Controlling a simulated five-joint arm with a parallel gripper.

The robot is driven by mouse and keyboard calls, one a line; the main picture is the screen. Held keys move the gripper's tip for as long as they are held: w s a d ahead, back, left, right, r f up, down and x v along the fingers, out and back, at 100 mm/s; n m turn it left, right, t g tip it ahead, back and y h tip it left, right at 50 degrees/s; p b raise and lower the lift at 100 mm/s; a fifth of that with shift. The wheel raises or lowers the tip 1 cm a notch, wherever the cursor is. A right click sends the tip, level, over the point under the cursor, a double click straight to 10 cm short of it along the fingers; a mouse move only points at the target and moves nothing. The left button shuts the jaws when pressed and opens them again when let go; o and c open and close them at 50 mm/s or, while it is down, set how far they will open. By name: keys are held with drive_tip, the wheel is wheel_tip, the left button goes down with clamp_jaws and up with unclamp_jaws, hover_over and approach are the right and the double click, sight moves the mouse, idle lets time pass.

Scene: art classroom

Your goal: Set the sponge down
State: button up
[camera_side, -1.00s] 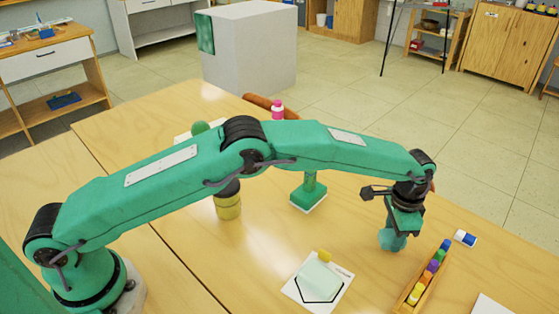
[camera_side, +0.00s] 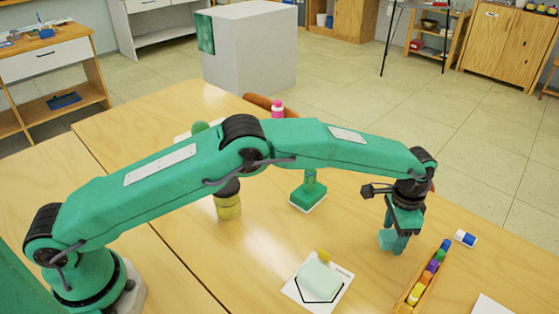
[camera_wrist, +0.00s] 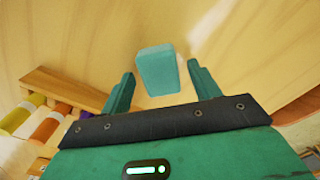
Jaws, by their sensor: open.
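The sponge, a light teal block (camera_wrist: 158,72), sits between the two fingers of my gripper (camera_wrist: 160,88) in the wrist view. The fingers are spread, with a gap on each side of it. In the side view the sponge (camera_side: 386,239) shows low beside my gripper (camera_side: 396,243), near the tabletop on the right. A finger hides part of it there. It appears to rest on the table, though its underside is hidden.
A green-based stand (camera_side: 308,197) and a yellow-banded jar (camera_side: 228,206) stand farther left.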

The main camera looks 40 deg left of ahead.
sight(393, 235)
wheel_tip(393, 235, up, 12)
drive_tip(key=shift+f, duration=0.2)
idle(0.4)
idle(0.5)
drive_tip(key=s+a+r+n+t, duration=0.1)
drive_tip(key=s+a+r+n, duration=0.1)
drive_tip(key=s+a+r, duration=0.55)
drive_tip(key=s+a+r+n+t, duration=0.1)
drive_tip(key=s+a+r+n, duration=0.1)
drive_tip(key=a+r, duration=0.95)
drive_tip(key=s+a+f+n+t, duration=0.1)
drive_tip(key=s+a+f+n, duration=0.1)
drive_tip(key=s+a, duration=0.5)
drive_tip(key=s+a+f+n+t, duration=0.2)
drive_tip(key=s+a+f, duration=0.3)
drive_tip(key=s, duration=1.1)
drive_tip(key=shift+a+n+t, duration=0.3)
drive_tip(key=shift+a+n, duration=0.2)
drive_tip(key=shift+a, duration=1)
